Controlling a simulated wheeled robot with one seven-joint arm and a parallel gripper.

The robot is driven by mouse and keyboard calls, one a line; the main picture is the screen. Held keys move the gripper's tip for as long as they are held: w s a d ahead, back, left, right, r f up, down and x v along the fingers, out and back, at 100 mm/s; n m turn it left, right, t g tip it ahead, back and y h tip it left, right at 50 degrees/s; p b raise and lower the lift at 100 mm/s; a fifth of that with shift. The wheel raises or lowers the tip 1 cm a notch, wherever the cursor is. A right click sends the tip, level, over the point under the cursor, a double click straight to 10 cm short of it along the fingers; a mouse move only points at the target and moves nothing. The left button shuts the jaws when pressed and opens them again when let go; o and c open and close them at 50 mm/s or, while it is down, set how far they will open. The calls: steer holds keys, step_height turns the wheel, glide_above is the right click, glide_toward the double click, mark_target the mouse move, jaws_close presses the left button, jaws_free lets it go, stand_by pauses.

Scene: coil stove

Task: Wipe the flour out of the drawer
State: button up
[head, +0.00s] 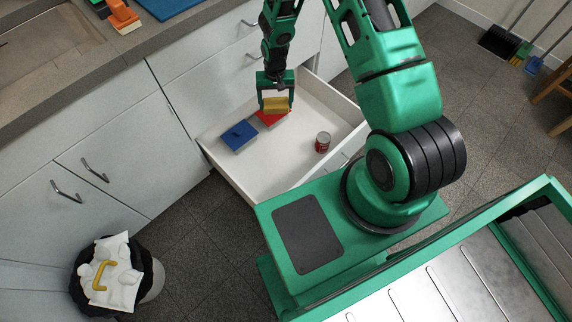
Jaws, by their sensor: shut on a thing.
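The drawer (213,156) is pulled out from the white cabinets, with a pale inside. My gripper (275,104) is over the far part of it, pointing down. It is shut on a yellow block (275,103), perhaps a sponge. A flat red thing (271,119) lies just below the yellow block; I cannot tell whether they touch. A blue box-like thing (238,136) lies left of the red one on the drawer floor. A red can (322,142) stands at the drawer's right side. I cannot make out flour against the pale floor of the drawer.
A dark bin (82,291) with white crumpled stuff and a yellow curved piece stands at lower left. The counter edge (98,58) runs behind, bearing an orange tool (122,14) and a blue board (168,5). Brooms (522,52) lean at upper right. The drawer's near floor is clear.

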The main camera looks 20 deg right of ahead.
steer(key=s+a+f+m, duration=0.1)
steer(key=s+f+m, duration=0.3)
steer(key=f, duration=1.3)
steer(key=m, duration=0.2)
glide_toward(285, 175)
steer(key=shift+f, duration=3.15)
steer(key=shift+a, duration=0.4)
steer(key=shift+c, duration=0.9)
steer(key=shift+s+a, duration=0.3)
steer(key=shift+a, duration=0.5)
steer(key=shift+s+a, duration=0.3)
steer(key=shift+a, duration=0.55)
steer(key=shift+w, duration=0.1)
steer(key=shift+w+d+f, duration=0.1)
steer(key=shift+d, duration=0.25)
steer(key=shift+w+d, duration=0.25)
steer(key=shift+d, duration=0.6)
steer(key=shift+w+d, duration=0.25)
steer(key=shift+d, duration=0.6)
step_height(285, 175, up, 3)
steer(key=shift+d+f, duration=0.1)
steer(key=shift+f, duration=0.1)
step_height(285, 175, up, 2)
steer(key=shift+r, duration=1.75)
